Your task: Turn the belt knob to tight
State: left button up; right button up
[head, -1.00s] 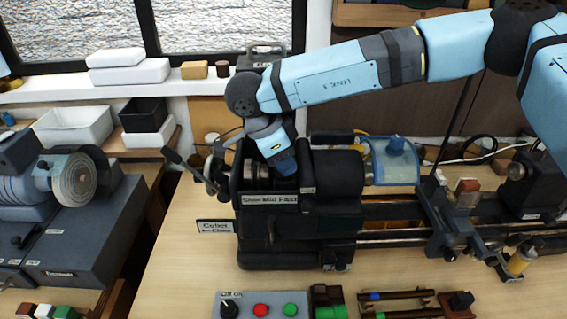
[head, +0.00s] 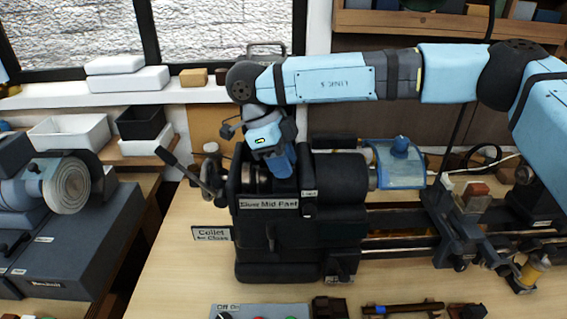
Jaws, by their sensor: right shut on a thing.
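The dark lathe headstock (head: 268,238) stands on the bench, with a speed label (head: 269,204) reading "Slow Mid Fast" on its front. A small label (head: 309,194) sits beside the top opening; its wording is too small to read surely. My right gripper (head: 282,168) points down into the opening on top of the headstock, beside the pulleys (head: 254,178). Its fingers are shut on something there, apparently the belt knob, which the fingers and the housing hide. Which way the knob is turned cannot be told. My left gripper is out of view.
A lever (head: 180,167) and a "Collet" sign (head: 212,233) stick out at the headstock's left. A blue clear guard (head: 398,168) stands to its right. A switch panel (head: 258,311) lies in front. A grinder (head: 66,185) stands at far left.

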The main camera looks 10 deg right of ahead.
dwell(0.3)
jog(key=o, duration=0.9)
jog(key=shift+b+v, duration=0.65)
jog(key=shift+v, duration=3.15)
